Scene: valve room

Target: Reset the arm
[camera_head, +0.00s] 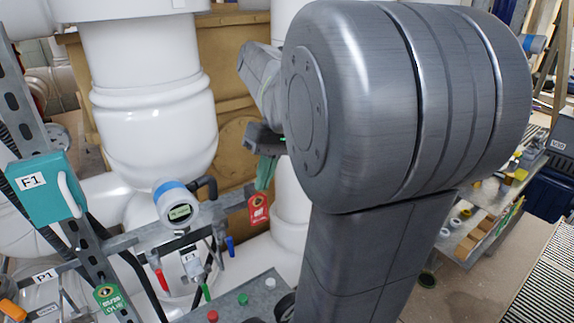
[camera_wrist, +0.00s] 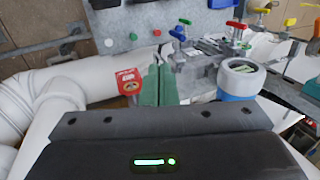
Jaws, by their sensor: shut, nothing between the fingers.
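My gripper (camera_head: 263,184) shows in the head view left of my large grey arm joint, with its green fingers pointing down. In the wrist view, the green fingers of my gripper (camera_wrist: 159,72) are together, with nothing between them. My arm is bent and raised over the pipework. It hides much of the middle and right of the head view.
A red tag (camera_head: 258,207) is close to my fingers; whether they touch is unclear. A blue-ringed gauge (camera_head: 177,204), small coloured valves (camera_wrist: 236,28), white pipes (camera_head: 153,110) and a metal frame crowd the area. A cluttered bench (camera_head: 480,215) stands at right.

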